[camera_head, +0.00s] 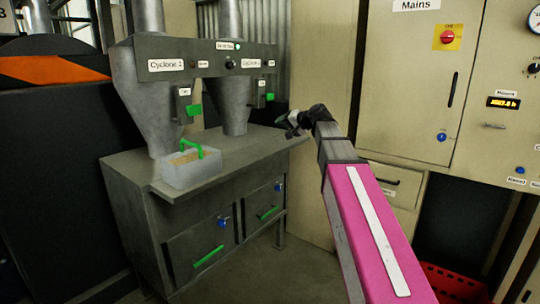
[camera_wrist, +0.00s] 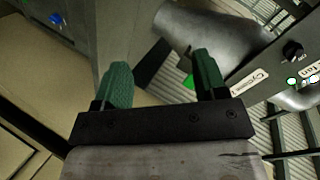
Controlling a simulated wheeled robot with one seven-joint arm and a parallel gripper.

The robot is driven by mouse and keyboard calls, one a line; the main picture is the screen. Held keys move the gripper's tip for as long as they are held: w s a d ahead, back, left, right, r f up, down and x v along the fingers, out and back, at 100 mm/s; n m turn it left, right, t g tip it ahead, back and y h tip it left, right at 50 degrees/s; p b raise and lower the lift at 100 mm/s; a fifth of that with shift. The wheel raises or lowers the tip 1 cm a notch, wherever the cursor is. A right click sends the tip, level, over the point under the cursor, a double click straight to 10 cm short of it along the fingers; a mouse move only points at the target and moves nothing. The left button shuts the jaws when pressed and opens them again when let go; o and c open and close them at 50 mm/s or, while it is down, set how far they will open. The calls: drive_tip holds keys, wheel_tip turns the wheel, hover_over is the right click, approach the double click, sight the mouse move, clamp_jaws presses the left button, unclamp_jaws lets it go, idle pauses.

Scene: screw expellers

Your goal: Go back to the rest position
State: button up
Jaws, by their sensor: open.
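My gripper (camera_wrist: 163,88) shows in the wrist view with its two green fingers spread apart and nothing between them. In the head view my gripper (camera_head: 291,125) is small and dark at the end of my pink and grey arm, by the right end of the cyclone bench. It is hard to tell there whether it touches the bench top or only hangs in front of it. In the wrist view the fingers point towards the cyclone pipework and a corrugated wall.
The grey bench (camera_head: 245,148) carries two cyclone hoppers and a grey box (camera_head: 192,172) with a green handle. Green-handled drawers are below. The beige Mains cabinet (camera_head: 405,85), with a red knob (camera_head: 448,37), stands right. A red crate (camera_head: 455,284) lies low right. Floor shows in front of the bench.

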drive_tip(key=s+d+f+g+h, duration=0.25)
drive_tip(key=s+f, duration=0.25)
drive_tip(key=f, duration=0.7)
drive_tip(key=s+d+f+n+g+h, duration=0.1)
drive_tip(key=s+d+f+h, duration=0.15)
drive_tip(key=s+f, duration=0.65)
drive_tip(key=s+d+f+g+h, duration=0.2)
drive_tip(key=d+f, duration=0.1)
drive_tip(key=f, duration=1.2)
drive_tip(key=s+d+f+n+g+h, duration=0.1)
drive_tip(key=s+d+f+g+h, duration=0.1)
drive_tip(key=s+f, duration=0.8)
drive_tip(key=s+d+g, duration=0.1)
drive_tip(key=s+d, duration=0.1)
drive_tip(key=shift+d+f+h, duration=0.35)
drive_tip(key=shift+f+h, duration=0.05)
